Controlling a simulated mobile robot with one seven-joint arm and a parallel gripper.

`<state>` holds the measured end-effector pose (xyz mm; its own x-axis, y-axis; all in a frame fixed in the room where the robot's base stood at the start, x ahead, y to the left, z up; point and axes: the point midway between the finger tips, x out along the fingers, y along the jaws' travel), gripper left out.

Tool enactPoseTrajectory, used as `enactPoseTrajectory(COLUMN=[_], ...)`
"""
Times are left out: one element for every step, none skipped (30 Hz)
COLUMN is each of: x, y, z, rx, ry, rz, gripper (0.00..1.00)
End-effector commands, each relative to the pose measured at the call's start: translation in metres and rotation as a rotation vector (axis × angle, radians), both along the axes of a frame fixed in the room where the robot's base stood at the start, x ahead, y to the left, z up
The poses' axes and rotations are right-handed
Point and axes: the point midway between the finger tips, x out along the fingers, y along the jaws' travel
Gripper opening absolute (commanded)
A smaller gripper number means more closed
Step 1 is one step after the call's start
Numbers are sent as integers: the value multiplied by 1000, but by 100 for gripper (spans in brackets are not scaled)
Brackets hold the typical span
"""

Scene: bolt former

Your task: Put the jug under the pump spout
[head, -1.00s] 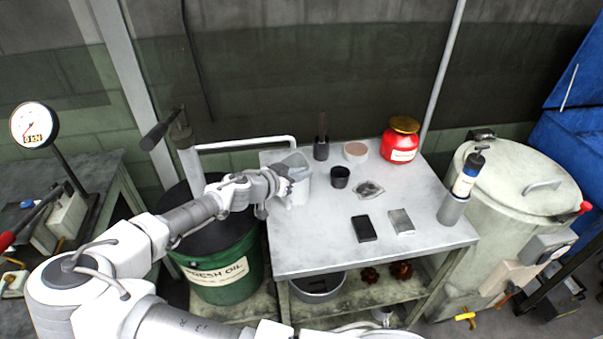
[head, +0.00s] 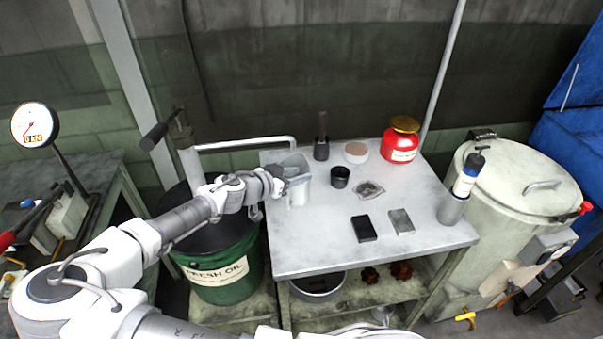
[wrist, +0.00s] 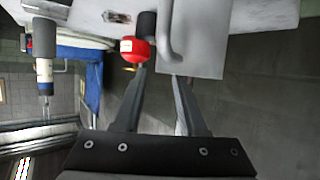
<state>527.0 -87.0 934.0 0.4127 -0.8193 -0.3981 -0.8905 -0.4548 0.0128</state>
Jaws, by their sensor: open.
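The light grey jug (head: 298,188) stands upright at the left back corner of the table. The pump pipe (head: 245,144) runs right from the pump and bends down at its spout end (head: 294,142), just above the jug in the head picture; exact depth alignment is unclear. My gripper (head: 277,183) is at the jug's left side. In the wrist view, my gripper (wrist: 160,72) is open, its tips near the handle of the jug (wrist: 208,45). Nothing is held between the fingers. Contact with the handle is unclear.
The green oil drum (head: 222,275) with the pump stands left of the table (head: 315,250). A dark cup (head: 340,177), a brush pot (head: 321,149), a round tin (head: 356,152) and a red can (head: 401,142) stand right of the jug. The table front is mostly clear.

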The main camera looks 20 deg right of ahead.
Motion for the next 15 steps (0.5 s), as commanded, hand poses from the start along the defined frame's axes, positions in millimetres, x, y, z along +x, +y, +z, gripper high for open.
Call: enactPoseTrajectory(x=[-4,-6,-10,-12,-15,-18,-21,-23,-26,-28,-31,-33,-34,-36,-38], y=[10,15,21,27,32,38,43,48,54,58,62,66,70,72,75], z=[4,7,10,12,15,18,20,23,26,28,30,32,34,35,37], rx=[0,0,1,2,2,1,1,1,1,1,1,2,1,1,1], ry=[-1,-1,-2,-1,-1,-2,-3,-2,-1,-2,-1,-1,-2,-2,-2], rz=[4,4,5,5,5,5,4,3,4,3,3,2,2,2,1], gripper=[41,41,41,41,41,41,41,41,41,41,41,41,41,41,41])
